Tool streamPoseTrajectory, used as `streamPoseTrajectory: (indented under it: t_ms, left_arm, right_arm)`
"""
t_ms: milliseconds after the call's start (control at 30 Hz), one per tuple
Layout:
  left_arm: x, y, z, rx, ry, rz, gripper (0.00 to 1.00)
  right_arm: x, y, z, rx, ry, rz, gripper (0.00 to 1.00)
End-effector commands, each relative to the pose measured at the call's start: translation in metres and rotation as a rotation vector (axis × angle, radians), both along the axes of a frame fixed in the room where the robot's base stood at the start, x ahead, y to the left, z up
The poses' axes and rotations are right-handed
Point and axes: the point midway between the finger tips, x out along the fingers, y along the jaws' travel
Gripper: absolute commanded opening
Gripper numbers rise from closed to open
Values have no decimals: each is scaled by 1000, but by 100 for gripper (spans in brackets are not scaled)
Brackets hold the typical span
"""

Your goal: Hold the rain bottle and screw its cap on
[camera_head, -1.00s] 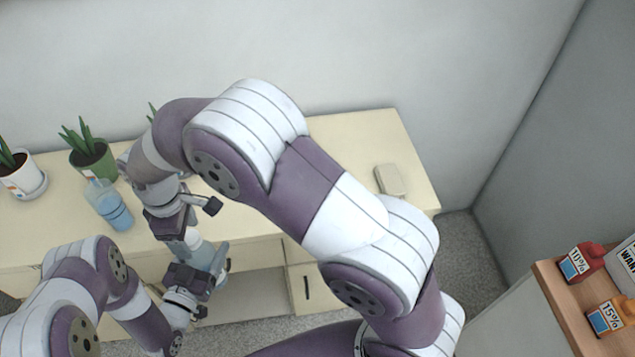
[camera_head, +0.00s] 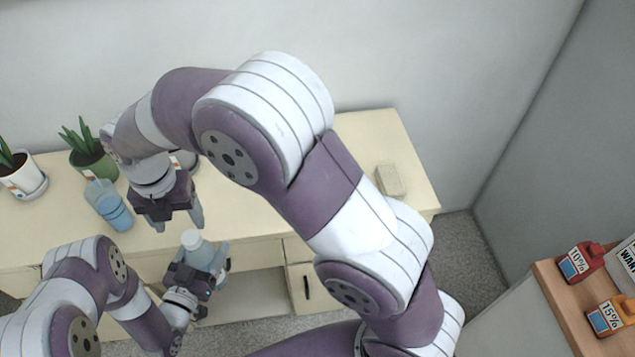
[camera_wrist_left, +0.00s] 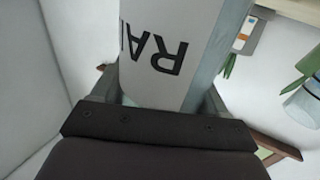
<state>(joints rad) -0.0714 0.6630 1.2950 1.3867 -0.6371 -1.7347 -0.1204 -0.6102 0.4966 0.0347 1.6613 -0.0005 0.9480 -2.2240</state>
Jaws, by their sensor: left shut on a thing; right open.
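The rain bottle (camera_head: 203,254) is pale blue and held roughly upright, in front of the table edge. My left gripper (camera_head: 206,270) is shut on its body. In the left wrist view the white label of the rain bottle (camera_wrist_left: 160,55) shows the letters "RA" and part of another, between the fingers. A whitish cap (camera_head: 192,239) sits at the top of the bottle; how tightly it sits cannot be told. My right gripper (camera_head: 178,224) is open and empty, above and slightly left of the cap, apart from it.
A blue bottle (camera_head: 108,205) stands on the cream table (camera_head: 345,215), left of my right gripper. Potted plants (camera_head: 90,160) line the back left. A beige block (camera_head: 389,180) lies at the table's right. Red (camera_head: 580,262) and orange (camera_head: 608,317) containers stand on a wooden surface at far right.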

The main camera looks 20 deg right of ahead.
Motion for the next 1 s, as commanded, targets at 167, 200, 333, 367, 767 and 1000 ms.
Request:
streamPoseTrajectory:
  t_ms: [167,200,333,367,767,1000]
  left_arm:
    - [0,0,0,0,-1,0,0]
    - [0,0,0,0,-1,0,0]
    - [0,0,0,-1,-1,0,0]
    - [0,0,0,-1,-1,0,0]
    - [0,0,0,-1,-1,0,0]
    - [0,0,0,-1,-1,0,0]
  right_arm:
    - [6,-11,0,-3,3,-119,67]
    - [9,-17,-5,-2,3,-195,67]
    - [21,-36,-19,-1,3,-437,67]
    - [23,-40,-22,-1,3,-492,67]
    - [46,-103,-66,0,3,-1222,67]
    - [52,-142,-93,0,2,-1660,67]
